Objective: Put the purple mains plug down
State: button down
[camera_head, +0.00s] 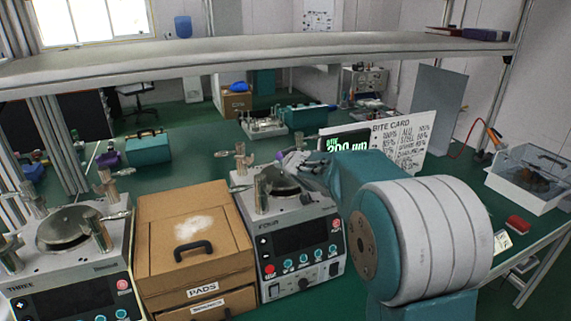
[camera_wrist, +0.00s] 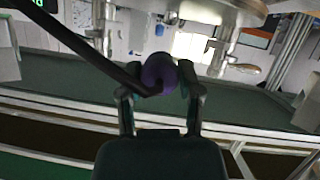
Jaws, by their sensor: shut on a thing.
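My gripper (camera_head: 300,162) is in the head view, above the rear of the machine marked FOUR (camera_head: 300,245), near its round plate and metal posts. It is shut on the purple mains plug (camera_head: 280,155), only a small bit of which shows there. In the wrist view my gripper (camera_wrist: 160,92) has its two fingers on either side of the purple plug (camera_wrist: 158,72). A thick black cable (camera_wrist: 75,42) runs from the plug to the upper left. I cannot tell from these views whether the plug touches anything beneath it.
A wooden box (camera_head: 160,215) with a black handle stands left of FOUR, and the machine marked THREE (camera_head: 70,280) beyond it. The bite card board (camera_head: 405,150) and a green-lit display (camera_head: 345,143) stand behind my arm. A shelf (camera_head: 270,55) crosses overhead. A clear bin (camera_head: 530,185) is right.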

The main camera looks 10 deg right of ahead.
jog(key=shift+a+f, duration=0.1)
jog(key=shift+f, duration=0.15)
jog(key=shift+f, duration=0.35)
jog(key=shift+f, duration=0.25)
jog(key=shift+c, duration=1.3)
grip_release()
jog(key=shift+f, duration=0.1)
